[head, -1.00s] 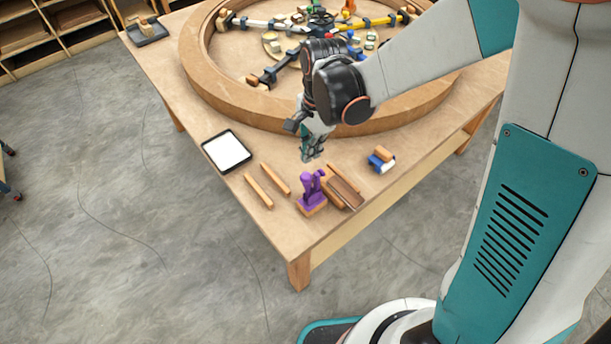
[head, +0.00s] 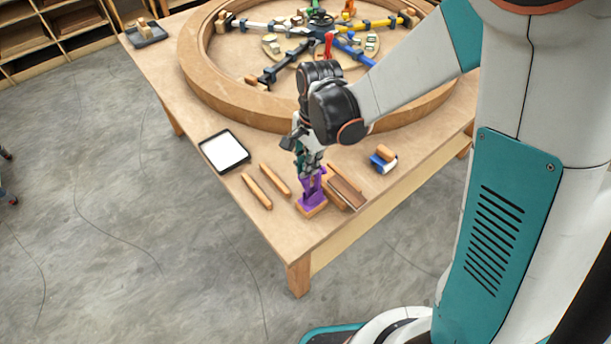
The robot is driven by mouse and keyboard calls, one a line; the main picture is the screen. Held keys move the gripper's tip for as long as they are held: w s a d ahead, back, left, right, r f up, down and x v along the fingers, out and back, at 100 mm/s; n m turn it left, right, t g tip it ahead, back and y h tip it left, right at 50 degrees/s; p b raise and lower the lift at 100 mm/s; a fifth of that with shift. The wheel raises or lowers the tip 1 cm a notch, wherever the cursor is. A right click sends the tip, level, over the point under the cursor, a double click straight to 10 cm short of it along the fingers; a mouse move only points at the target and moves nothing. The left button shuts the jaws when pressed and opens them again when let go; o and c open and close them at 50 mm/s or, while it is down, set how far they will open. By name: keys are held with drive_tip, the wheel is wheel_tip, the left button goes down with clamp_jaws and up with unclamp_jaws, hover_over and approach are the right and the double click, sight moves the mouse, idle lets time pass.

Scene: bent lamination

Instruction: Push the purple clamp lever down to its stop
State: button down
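The purple clamp (head: 313,199) stands on a small wooden block near the front corner of the wooden table. Its upper part is partly hidden behind my gripper, so the lever's angle cannot be made out. My gripper (head: 311,168) points down directly over the clamp, with its fingertips at or very near the clamp's top. Whether it touches the lever, and whether the fingers are open or shut, is too small to tell.
Wooden sticks (head: 257,191) lie left of the clamp, and a brown block (head: 346,192) lies close on its right. A white-topped tray (head: 224,151), a blue-and-white item (head: 383,160) and a large wooden ring (head: 245,108) are farther back. The table's front corner is bare.

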sight(309, 176)
drive_tip(key=shift+d+f, duration=0.25)
drive_tip(key=shift+f, duration=0.1)
drive_tip(key=shift+f+b, duration=0.35)
drive_tip(key=shift+f, duration=0.05)
drive_tip(key=c, duration=2)
unclamp_jaws()
wheel_tip(309, 176, down, 4)
drive_tip(key=b, duration=0.3)
drive_tip(key=shift+r, duration=0.25)
drive_tip(key=shift+c, duration=0.2)
drive_tip(key=shift+w+f, duration=0.1)
drive_tip(key=shift+f, duration=0.05)
drive_tip(key=shift+c, duration=0.6)
drive_tip(key=shift+r, duration=0.2)
drive_tip(key=shift+c, duration=0.5)
